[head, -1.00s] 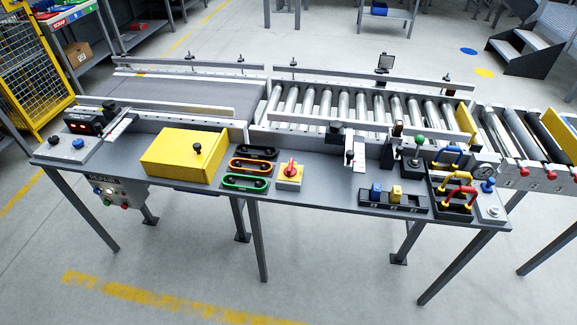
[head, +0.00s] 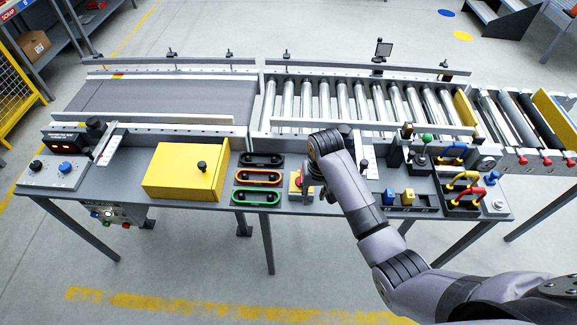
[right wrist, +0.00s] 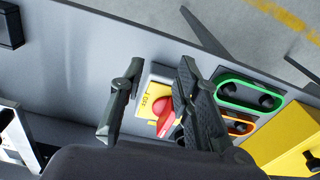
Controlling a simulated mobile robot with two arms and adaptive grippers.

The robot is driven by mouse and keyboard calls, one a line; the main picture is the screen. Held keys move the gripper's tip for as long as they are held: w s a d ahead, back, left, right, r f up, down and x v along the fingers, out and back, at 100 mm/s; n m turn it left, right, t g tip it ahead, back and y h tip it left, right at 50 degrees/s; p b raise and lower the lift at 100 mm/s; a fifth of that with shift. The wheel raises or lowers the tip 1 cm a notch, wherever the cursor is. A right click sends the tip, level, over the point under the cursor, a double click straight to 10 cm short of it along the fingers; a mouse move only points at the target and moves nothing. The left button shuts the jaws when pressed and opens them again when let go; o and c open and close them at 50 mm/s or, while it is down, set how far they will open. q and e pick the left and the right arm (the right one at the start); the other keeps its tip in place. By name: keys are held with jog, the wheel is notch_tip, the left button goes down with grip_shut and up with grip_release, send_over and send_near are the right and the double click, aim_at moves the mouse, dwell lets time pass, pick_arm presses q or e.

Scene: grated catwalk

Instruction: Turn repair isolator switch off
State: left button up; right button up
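The isolator switch is a yellow plate (head: 294,188) with a red rotary knob, on the grey bench between the coloured oval handles and the roller conveyor's front. In the right wrist view the red knob (right wrist: 165,118) shows between and below my fingers, with dark lettering on the yellow plate (right wrist: 148,98) beside it. My right gripper (head: 304,187) is over the switch and partly hides it in the head view. In the wrist view its two fingers (right wrist: 158,84) are spread, one on each side of the knob; contact cannot be told. My left gripper is not in view.
Black, orange and green oval handles (head: 256,197) lie just left of the switch, then a yellow box (head: 185,172) with a black knob. Rollers (head: 350,104) run behind.

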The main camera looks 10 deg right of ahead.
jog(key=w+a+r+m+p, duration=0.1)
jog(key=w+r, duration=0.3)
jog(key=r, duration=0.4)
jog(key=w+a+r, duration=0.1)
jog(key=w+r, duration=0.3)
jog(key=r, duration=0.4)
jog(key=shift+g, duration=0.4)
jog(key=f, duration=1.6)
jog(key=shift+s+d+f, duration=0.15)
jog(key=shift+s+f, duration=0.1)
jog(key=shift+f, duration=0.1)
grip_shut()
